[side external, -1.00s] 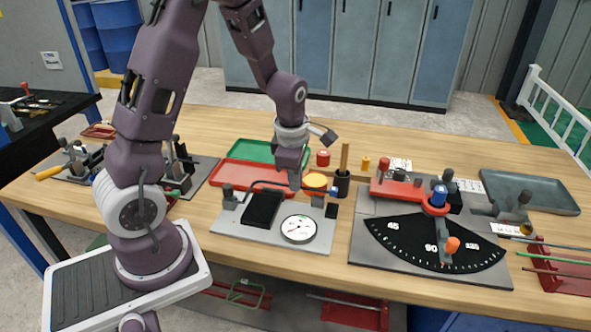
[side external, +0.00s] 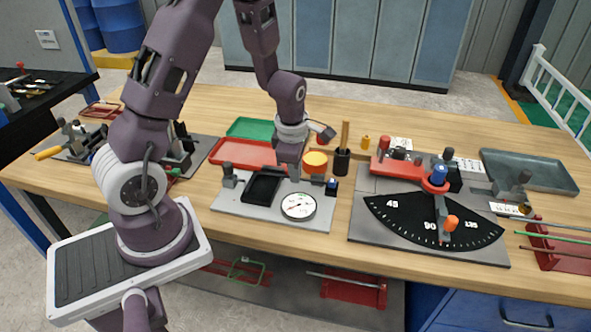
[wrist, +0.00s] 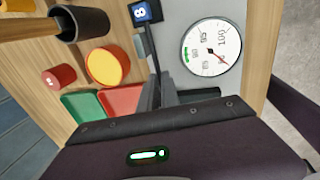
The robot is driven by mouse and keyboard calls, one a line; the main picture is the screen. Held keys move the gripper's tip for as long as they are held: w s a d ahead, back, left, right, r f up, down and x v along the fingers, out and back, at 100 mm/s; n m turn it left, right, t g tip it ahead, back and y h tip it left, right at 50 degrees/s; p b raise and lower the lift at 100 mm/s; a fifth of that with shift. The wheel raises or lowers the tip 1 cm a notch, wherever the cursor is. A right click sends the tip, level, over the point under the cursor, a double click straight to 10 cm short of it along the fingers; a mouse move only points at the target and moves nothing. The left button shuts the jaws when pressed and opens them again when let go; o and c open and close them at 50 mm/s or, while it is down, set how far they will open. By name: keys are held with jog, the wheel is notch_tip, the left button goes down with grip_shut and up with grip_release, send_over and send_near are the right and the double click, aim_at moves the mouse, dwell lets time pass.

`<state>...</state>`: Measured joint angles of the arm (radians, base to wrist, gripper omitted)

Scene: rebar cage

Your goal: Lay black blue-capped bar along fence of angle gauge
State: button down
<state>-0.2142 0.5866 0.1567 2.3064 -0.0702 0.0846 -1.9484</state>
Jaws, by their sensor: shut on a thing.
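My gripper (side external: 294,177) is shut on the black bar (wrist: 153,55), low over the grey dial plate. In the wrist view the bar runs from my fingers (wrist: 160,92) to its blue cap (wrist: 145,12). In the side view the cap (side external: 331,183) is at the plate's right post; most of the bar is hidden or too thin to make out. I cannot tell whether it touches the posts. The angle gauge (side external: 400,222), a black fan-shaped scale on a grey plate, lies to the right, with a red-ringed pivot and an orange-knobbed arm (side external: 450,224).
The dial plate (side external: 240,208) carries a round white dial (side external: 298,206) and a black tray (side external: 263,188). Behind it are a red tray (side external: 240,152), an orange-topped pot (side external: 315,162) and a dark cup (side external: 341,163) with a wooden handle. A red rack (side external: 556,250) holds bars at right.

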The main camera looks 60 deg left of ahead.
jog(key=shift+w+a, duration=0.25)
dwell(0.8)
jog(key=c, duration=1.5)
grip_release()
notch_tip(320, 180, up, 7)
jog(key=s, duration=0.1)
jog(key=shift+d, duration=0.45)
notch_tip(320, 180, up, 6)
